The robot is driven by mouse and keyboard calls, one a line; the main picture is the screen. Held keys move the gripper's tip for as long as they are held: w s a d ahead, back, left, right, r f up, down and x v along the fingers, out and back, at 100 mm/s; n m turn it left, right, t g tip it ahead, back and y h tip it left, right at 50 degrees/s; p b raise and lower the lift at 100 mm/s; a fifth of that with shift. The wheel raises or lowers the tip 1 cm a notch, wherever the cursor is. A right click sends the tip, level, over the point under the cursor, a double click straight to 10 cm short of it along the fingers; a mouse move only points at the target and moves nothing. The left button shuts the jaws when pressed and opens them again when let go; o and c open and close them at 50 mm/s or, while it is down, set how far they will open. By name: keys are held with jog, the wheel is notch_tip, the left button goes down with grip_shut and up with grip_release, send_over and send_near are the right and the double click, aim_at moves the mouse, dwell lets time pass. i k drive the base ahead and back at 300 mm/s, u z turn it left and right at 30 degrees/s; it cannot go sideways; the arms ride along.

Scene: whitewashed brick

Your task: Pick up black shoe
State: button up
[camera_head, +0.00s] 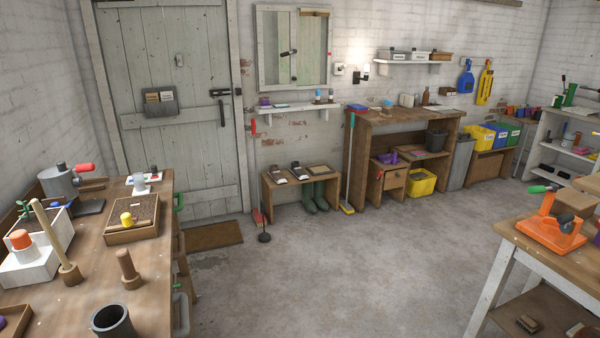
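I cannot single out a black shoe for certain. Two small dark items with pale parts, which may be shoes, lie on top of a low wooden bench (268,198) by the far wall, right of the door. One dark item (277,175) is at the left, and the other dark item (299,170) is in the middle. Green boots (308,198) stand under the bench. My gripper and arm are not in view.
A cluttered wooden workbench (150,260) fills the left. A table with an orange tool (550,232) stands at the right. A broom (349,165) and a dark plunger-like object (264,237) stand near the bench. The concrete floor (340,270) between is clear.

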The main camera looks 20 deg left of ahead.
aim_at(299, 171)
jog(key=i, duration=1.7)
jog(key=u, duration=0.2)
jog(key=i, duration=2.05)
jog(key=u, duration=0.75)
jog(key=i, duration=1.75)
jog(key=u, duration=0.85)
jog(key=i, duration=1.2)
jog(key=u, duration=0.3)
